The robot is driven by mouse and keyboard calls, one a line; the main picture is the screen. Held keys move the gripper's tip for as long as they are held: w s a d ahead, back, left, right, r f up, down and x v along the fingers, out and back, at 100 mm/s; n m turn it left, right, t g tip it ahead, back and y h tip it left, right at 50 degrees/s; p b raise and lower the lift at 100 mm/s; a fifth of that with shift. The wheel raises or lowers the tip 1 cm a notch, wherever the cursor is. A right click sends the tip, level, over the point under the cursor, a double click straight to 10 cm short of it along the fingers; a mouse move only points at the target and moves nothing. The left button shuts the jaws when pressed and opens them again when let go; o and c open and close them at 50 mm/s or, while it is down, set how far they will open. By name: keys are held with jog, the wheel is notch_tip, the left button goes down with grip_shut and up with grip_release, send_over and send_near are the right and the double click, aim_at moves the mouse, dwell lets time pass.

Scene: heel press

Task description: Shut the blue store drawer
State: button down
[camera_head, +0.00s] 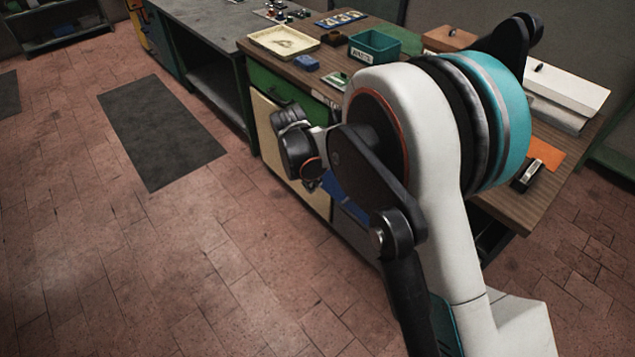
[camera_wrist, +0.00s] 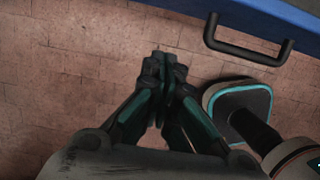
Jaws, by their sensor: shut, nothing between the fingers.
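The blue store drawer (camera_head: 346,196) is in the bench front in the head view, mostly hidden behind my arm, so how far it stands out cannot be told there. In the wrist view its blue front (camera_wrist: 285,13) crosses the top right corner, with a black bar handle (camera_wrist: 247,50) on it. My gripper (camera_wrist: 166,62) is shut and empty, with the floor behind its fingertips. In the wrist view the fingertips are left of the handle and below the blue front, with a visible gap. In the head view my arm hides most of the gripper.
The wooden bench top (camera_head: 405,43) carries a cream tray (camera_head: 283,41), a teal bin (camera_head: 374,46), a blue block (camera_head: 306,62) and a white box (camera_head: 565,85). A green drawer (camera_head: 268,82) sits in the bench front. A dark mat (camera_head: 160,130) lies on open tiled floor to the left.

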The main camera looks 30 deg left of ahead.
aim_at(328, 189)
jog(key=w+d+f+b, duration=0.2)
jog(key=w+f+b, duration=0.1)
jog(key=w+f, duration=0.2)
jog(key=shift+b+x, duration=0.35)
jog(key=shift+x, duration=0.95)
jog(key=w+d, duration=0.2)
jog(key=w, duration=0.4)
jog(key=w+d, duration=0.2)
jog(key=w, duration=0.4)
jog(key=w+d, duration=0.2)
jog(key=w, duration=0.4)
jog(key=shift+w+d, duration=0.3)
jog(key=shift+w, duration=0.1)
